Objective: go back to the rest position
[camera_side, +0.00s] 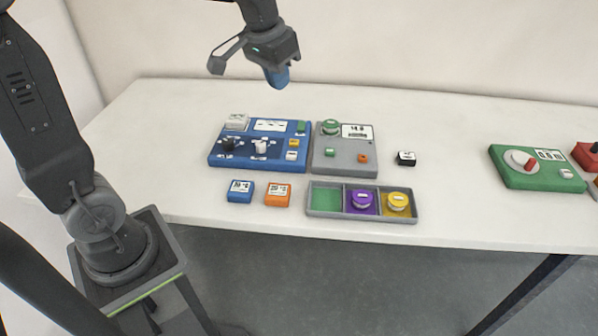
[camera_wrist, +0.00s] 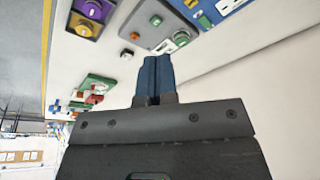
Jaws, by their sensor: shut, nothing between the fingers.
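My gripper (camera_side: 278,78) hangs in the air above the back part of the table, higher than the blue and grey devices. Its blue fingers are closed together with nothing between them. No rest stand or marker for the arm shows in either view.
A blue panel (camera_side: 216,158) and a grey device (camera_side: 330,163) stand below my gripper. In front are a blue box (camera_side: 240,191), an orange box (camera_side: 278,194) and a three-part tray (camera_side: 312,212). A black box (camera_side: 405,158) and a green device (camera_side: 510,175) are further right.

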